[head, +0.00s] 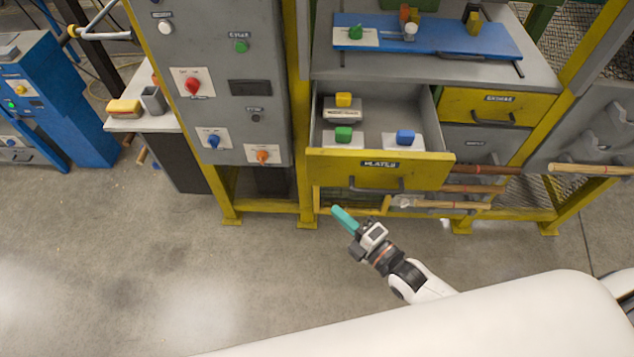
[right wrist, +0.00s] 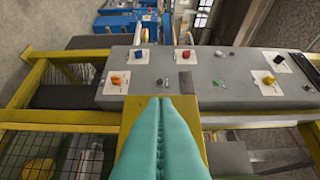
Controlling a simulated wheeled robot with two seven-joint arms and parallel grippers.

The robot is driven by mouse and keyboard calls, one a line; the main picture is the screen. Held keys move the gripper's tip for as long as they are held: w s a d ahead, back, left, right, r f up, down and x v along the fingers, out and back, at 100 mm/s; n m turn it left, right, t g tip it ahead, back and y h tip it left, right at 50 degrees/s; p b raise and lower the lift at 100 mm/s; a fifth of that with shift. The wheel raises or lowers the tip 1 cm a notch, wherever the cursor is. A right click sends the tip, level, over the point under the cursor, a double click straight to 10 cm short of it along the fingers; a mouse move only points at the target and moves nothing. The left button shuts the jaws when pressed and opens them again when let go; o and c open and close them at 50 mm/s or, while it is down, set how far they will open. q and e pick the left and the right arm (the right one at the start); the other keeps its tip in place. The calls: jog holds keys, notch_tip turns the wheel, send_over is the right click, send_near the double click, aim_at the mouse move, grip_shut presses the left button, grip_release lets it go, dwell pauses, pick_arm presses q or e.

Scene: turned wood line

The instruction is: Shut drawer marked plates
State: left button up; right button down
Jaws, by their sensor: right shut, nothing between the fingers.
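The drawer marked plates (head: 330,171) has a yellow front with a dark handle (head: 376,187) and stands pulled out of the cabinet in the head view. Inside it are white pads with a yellow block (head: 343,99), a green block (head: 343,134) and a blue block (head: 405,137). My right gripper (head: 337,211) has teal fingers, shut and empty. In the head view it appears just below the drawer front, left of the handle; the gap in depth is unclear. The right wrist view shows the shut fingers (right wrist: 160,100) in front of a yellow surface. My left gripper is not in view.
A grey control panel (head: 222,60) with coloured knobs stands left of the drawer. Above is a worktop with a blue board (head: 440,40). Another yellow-fronted drawer (head: 488,105) at right looks shut. Wooden rods (head: 590,169) stick out at the right. The floor in front is clear.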

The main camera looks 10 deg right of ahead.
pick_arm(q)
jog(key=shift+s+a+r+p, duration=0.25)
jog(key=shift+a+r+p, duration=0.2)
pick_arm(e)
jog(key=shift+w+a, duration=0.35)
jog(key=shift+w, duration=1.3)
jog(key=shift+w+a, duration=0.4)
jog(key=shift+w, duration=1.2)
jog(key=shift+w+a, duration=0.35)
jog(key=shift+w, duration=1.3)
